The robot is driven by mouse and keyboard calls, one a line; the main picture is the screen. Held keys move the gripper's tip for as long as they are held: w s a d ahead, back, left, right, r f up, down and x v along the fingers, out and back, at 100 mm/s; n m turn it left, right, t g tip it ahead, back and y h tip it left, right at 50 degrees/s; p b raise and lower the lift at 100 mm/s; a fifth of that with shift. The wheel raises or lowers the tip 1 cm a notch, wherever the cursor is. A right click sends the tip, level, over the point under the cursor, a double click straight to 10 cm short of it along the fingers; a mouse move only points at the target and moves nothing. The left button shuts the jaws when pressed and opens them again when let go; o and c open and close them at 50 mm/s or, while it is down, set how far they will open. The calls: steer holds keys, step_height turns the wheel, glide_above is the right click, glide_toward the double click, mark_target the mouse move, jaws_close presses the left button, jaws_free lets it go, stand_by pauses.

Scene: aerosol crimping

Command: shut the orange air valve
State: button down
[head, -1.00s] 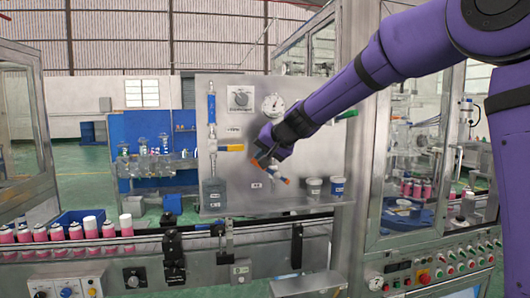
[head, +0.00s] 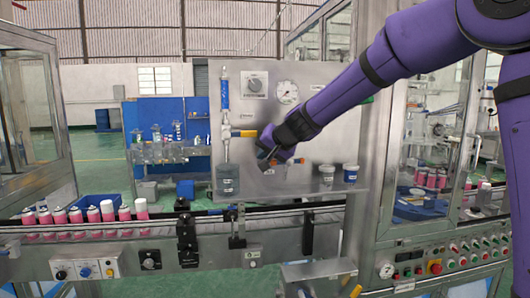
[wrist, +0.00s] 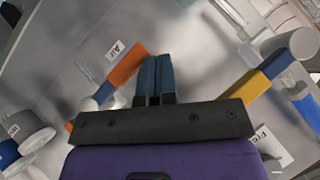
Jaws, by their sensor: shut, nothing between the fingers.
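The orange air valve handle (wrist: 126,68) slants in the wrist view, near a label reading "Air" (wrist: 115,49). In the head view a bit of orange of this valve (head: 298,161) shows beside my gripper, which hides much of it. My gripper (wrist: 156,62) is shut and empty, its two blue fingers together. The fingers are just right of the upper end of the orange handle in the wrist view; I cannot tell whether they touch it. In the head view my gripper (head: 265,157) is in front of the grey panel.
A yellow valve handle (wrist: 250,88) is to the right of my fingers in the wrist view. In the head view, the panel (head: 345,105) also carries a gauge (head: 288,92). Two small cups (head: 327,174) stand on its ledge. Pink cans (head: 108,212) line the conveyor.

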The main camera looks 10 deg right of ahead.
steer(key=shift+s+a+f, duration=0.1)
steer(key=shift+a+f, duration=0.05)
steer(key=shift+f, duration=0.1)
stand_by(0.3)
steer(key=v, duration=1.1)
steer(key=s+d+f+n+g+h, duration=0.1)
steer(key=s+d+f+h, duration=0.1)
steer(key=s, duration=0.9)
steer(key=s+d+f+n+g+h, duration=0.1)
steer(key=s+d+f, duration=0.2)
steer(key=s, duration=0.9)
steer(key=s+d+f+n+g+h, duration=0.1)
steer(key=s+d+f+g+h, duration=0.1)
steer(key=s+d, duration=0.6)
steer(key=s+f, duration=0.1)
steer(key=s, duration=0.3)
steer(key=shift+f+h, duration=0.3)
steer(key=shift+f, duration=0.05)
steer(key=shift+w, duration=0.1)
